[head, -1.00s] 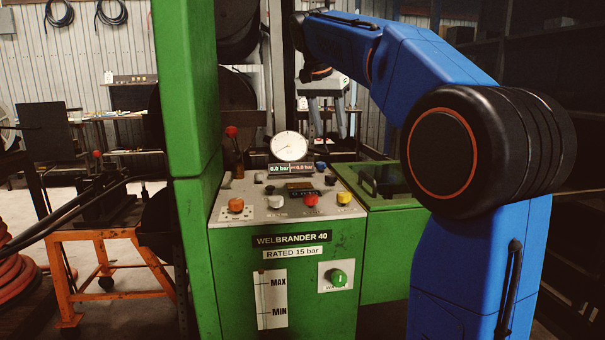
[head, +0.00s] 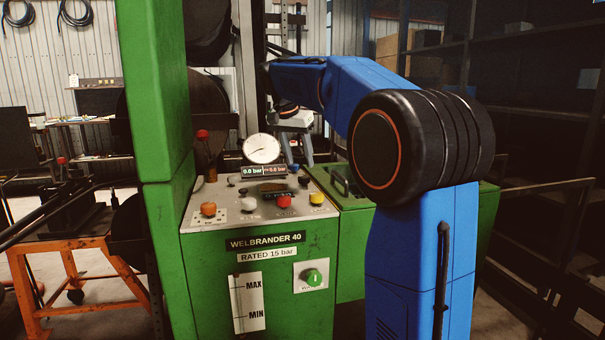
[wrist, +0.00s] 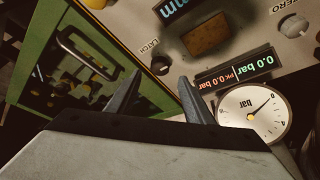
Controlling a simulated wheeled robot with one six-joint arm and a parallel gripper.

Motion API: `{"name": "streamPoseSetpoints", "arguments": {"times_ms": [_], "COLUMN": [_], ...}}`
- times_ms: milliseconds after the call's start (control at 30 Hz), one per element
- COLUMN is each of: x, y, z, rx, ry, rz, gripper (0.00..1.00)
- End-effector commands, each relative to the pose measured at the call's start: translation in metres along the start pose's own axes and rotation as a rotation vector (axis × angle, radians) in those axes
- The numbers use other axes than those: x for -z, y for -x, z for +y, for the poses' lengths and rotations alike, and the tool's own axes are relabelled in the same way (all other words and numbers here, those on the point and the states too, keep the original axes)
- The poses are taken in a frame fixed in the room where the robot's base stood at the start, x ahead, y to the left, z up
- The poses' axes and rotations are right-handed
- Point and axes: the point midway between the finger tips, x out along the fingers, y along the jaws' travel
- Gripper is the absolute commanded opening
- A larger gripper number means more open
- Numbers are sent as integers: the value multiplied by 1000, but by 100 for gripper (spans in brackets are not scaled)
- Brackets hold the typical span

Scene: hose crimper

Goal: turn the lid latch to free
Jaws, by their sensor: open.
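In the wrist view, the word LATCH is printed on the panel beside a small dark round knob (wrist: 160,65), near the panel's edge by the lid. I cannot read which way the knob is turned. The green-framed lid (wrist: 40,30) with a dark window and a bar handle (wrist: 84,54) lies beside it; it also shows in the head view (head: 345,200) and looks closed. My gripper (wrist: 159,77) is open and empty, its two fingers apart, pointing at the knob, one to each side of it in the picture. In the head view my gripper (head: 301,162) hangs over the panel's back right.
The panel (head: 225,212) holds several coloured knobs, a display (head: 265,171) reading 0.0 bar and a round gauge (head: 262,149). The gauge stands close to the right finger in the wrist view. A tall green column (head: 155,130) stands at the panel's left.

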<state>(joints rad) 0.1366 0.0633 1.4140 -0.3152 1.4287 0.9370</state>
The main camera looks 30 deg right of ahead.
Motion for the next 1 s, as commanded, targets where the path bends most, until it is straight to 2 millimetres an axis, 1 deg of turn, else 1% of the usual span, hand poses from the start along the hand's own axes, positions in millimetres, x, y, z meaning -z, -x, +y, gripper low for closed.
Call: {"name": "streamPoseSetpoints", "arguments": {"times_ms": [33,100,200,333,500,800,867,900,967,1000], "x": [0,0,0,0,0,0,0,0,0,0], "y": [-10,-21,-36,-50,-59,-61,-61,-61,-61,-61], "z": [1,0,1,0,0,0,0,0,0,0], "rx": [-2,-2,-2,-1,1,1,1,1,1,1], "ry": [0,0,0,0,0,0,0,0,0,0], "rz": [-2,-2,-2,-1,0,0,0,0,0,0], "gripper": [47,47,47,47,47,47,33,23,9,7]}}
